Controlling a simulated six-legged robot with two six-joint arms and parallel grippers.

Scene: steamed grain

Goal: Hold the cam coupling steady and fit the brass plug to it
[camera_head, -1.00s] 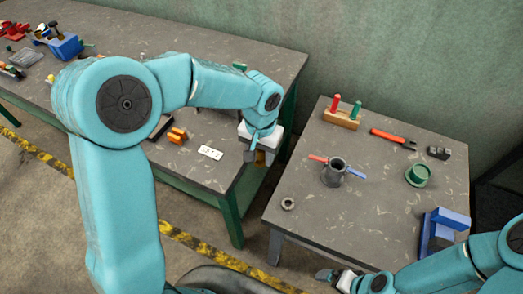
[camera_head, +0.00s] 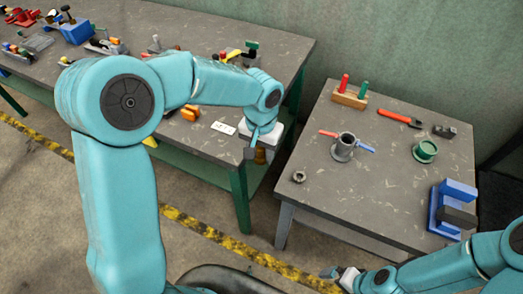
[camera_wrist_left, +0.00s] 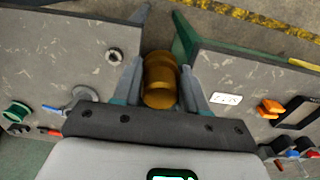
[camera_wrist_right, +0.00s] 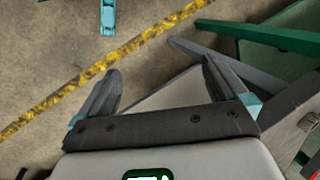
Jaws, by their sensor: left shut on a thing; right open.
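The cam coupling (camera_head: 343,148) stands upright on the small right table, a grey cylinder with a red lever on its left and a blue lever on its right. It also shows in the left wrist view (camera_wrist_left: 84,94), partly hidden by my gripper. My left gripper (camera_head: 261,155) is shut on the brass plug (camera_wrist_left: 160,80), between its fingers over the gap between the two tables. The plug shows small in the head view (camera_head: 260,156). My right gripper (camera_head: 338,273) is open and empty, low in front of the small table; its spread fingers show in the right wrist view (camera_wrist_right: 160,88).
On the small table (camera_head: 318,205) are a grey ring nut (camera_head: 299,177), a wooden block with red and green pegs (camera_head: 349,97), red-handled pliers (camera_head: 399,118), a green spool (camera_head: 425,151) and a blue fixture (camera_head: 452,205). The long table holds a white label (camera_head: 223,128) and several tools.

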